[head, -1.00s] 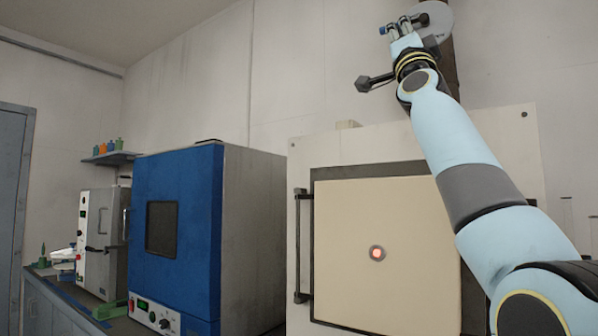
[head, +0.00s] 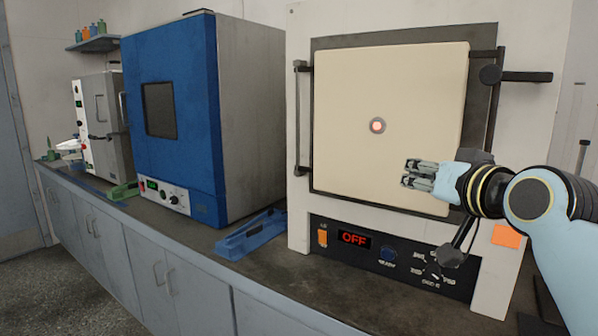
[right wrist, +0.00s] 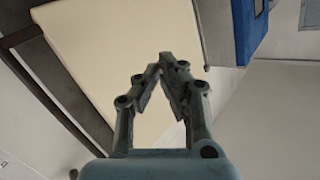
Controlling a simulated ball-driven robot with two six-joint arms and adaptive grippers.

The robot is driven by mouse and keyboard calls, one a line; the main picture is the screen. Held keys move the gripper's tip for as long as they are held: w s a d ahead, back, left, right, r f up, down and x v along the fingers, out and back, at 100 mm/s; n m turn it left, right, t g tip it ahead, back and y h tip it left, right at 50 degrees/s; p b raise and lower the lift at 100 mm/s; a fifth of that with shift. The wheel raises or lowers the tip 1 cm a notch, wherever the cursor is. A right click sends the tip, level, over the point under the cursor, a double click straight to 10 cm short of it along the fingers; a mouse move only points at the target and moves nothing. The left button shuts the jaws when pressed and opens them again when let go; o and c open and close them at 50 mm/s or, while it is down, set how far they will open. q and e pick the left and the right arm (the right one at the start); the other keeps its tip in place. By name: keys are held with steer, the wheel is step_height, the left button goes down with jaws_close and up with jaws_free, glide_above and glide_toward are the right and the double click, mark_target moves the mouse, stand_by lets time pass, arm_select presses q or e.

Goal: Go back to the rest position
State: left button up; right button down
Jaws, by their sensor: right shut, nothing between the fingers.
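My right gripper (head: 420,174) is in front of the lower right part of the cream furnace door (head: 385,90) in the head view. Its fingers point left and are shut with nothing between them. The right wrist view shows the fingertips (right wrist: 165,66) together, with the cream door (right wrist: 110,50) behind them. I cannot tell how far the fingers are from the door. My right arm comes in from the right edge. My left gripper is in neither view.
The furnace's lower panel (head: 395,258) has a red OFF display (head: 354,239). A blue oven (head: 175,110) and a grey unit (head: 102,125) stand to the left on the dark counter (head: 290,285). A blue tool (head: 250,234) lies on the counter. Colored bottles (head: 90,31) stand on a shelf.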

steer(key=s+d+f+n+g+h, duration=0.1)
steer(key=s+d+f+g, duration=0.15)
steer(key=s+f, duration=0.55)
steer(key=s+d+f+g+h, duration=0.1)
steer(key=s+f+g, duration=0.3)
steer(key=s+f, duration=0.35)
steer(key=s+d+f+g+h, duration=0.2)
steer(key=s+f+g, duration=0.15)
steer(key=s, duration=0.75)
steer(key=s+d+f+g+h, duration=0.1)
steer(key=s+d+f+g, duration=0.25)
steer(key=s, duration=0.75)
step_height(320, 180, down, 32)
steer(key=s+d+b, duration=0.2)
steer(key=b, duration=0.2)
steer(key=s+f+g+b, duration=0.1)
steer(key=s+f+b, duration=0.2)
steer(key=s+f, duration=1.4)
steer(key=shift+s+d+f+g, duration=0.15)
steer(key=shift+d+f+g, duration=0.1)
steer(key=shift+f+g, duration=0.15)
